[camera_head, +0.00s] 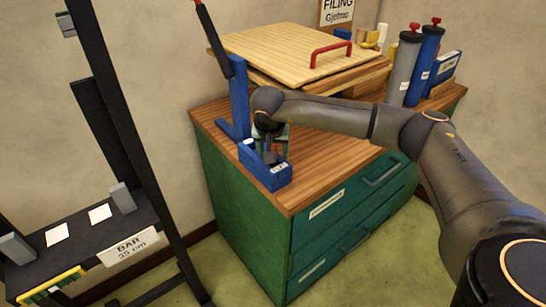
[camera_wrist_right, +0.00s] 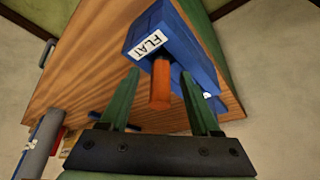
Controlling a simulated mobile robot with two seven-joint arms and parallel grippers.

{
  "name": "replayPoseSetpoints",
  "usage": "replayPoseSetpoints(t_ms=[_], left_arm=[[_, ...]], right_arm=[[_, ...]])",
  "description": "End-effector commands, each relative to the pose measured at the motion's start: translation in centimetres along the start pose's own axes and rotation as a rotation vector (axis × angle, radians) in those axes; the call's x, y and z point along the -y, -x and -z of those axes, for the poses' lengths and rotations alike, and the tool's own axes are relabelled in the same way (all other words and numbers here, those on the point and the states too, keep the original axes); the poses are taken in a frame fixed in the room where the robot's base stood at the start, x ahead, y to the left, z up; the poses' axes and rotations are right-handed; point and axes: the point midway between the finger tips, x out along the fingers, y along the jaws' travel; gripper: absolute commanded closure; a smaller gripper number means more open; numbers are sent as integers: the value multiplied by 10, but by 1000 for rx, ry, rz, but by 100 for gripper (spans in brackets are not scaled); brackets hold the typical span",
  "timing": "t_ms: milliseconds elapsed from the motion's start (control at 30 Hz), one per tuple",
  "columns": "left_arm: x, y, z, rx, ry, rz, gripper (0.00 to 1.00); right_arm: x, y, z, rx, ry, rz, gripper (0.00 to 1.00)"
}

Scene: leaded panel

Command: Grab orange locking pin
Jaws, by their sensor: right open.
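The orange locking pin (camera_wrist_right: 160,84) sticks out of a blue block (camera_wrist_right: 172,42) labelled "FLAT" in the right wrist view. My right gripper (camera_wrist_right: 158,80) is open, with one green finger on each side of the pin. Gaps show between the pin and both fingers. In the head view my right gripper (camera_head: 272,142) is beside the upright of the blue lever tool (camera_head: 239,92), above its blue block (camera_head: 266,175) at the bench corner. My left gripper is not in view.
The tool stands on a wooden-topped green cabinet (camera_head: 240,205). Behind are a wooden board with a red handle (camera_head: 332,54), a grey cylinder (camera_head: 403,68) and a blue cylinder (camera_head: 426,65). A black rack (camera_head: 125,232) labelled "BAR 35 cm" stands at left.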

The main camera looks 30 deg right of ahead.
Motion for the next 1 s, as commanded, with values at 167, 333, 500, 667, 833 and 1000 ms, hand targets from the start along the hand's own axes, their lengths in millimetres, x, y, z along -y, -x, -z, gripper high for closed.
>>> replayPoseSetpoints(t_ms=[167,333,500,667,833,1000], left_arm=[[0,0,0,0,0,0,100],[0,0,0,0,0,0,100],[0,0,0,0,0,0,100],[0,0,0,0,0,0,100],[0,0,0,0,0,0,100],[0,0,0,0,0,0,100]], right_arm=[[0,0,0,0,1,0,40],[0,0,0,1,0,0,59],[0,0,0,1,0,0,78],[0,0,0,1,0,0,96],[0,0,0,1,0,0,100],[0,0,0,1,0,0,100]])
